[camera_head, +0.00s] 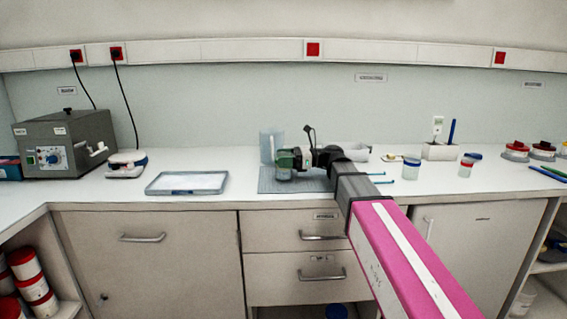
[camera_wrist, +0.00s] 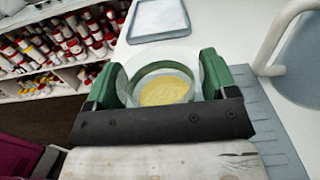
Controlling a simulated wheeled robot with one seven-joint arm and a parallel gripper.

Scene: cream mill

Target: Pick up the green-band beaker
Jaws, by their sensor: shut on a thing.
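A clear round beaker (camera_wrist: 165,92) with pale yellow contents sits between the green fingers of my gripper (camera_wrist: 160,76) in the wrist view. The fingers press on it from both sides. In the head view the beaker (camera_head: 284,174) is at the left end of my gripper (camera_head: 290,159), over the grey mat. Green shows there, but I cannot tell the beaker's band from my green fingers. I also cannot tell whether its base touches the mat.
A taller clear vessel (camera_head: 266,145) stands close behind the grey mat (camera_head: 310,187). A shallow tray (camera_head: 187,191) lies to the left, with bare counter between. Blue-rimmed (camera_head: 411,169) and red-rimmed (camera_head: 466,168) cups stand to the right. A grey machine (camera_head: 85,140) is at far left.

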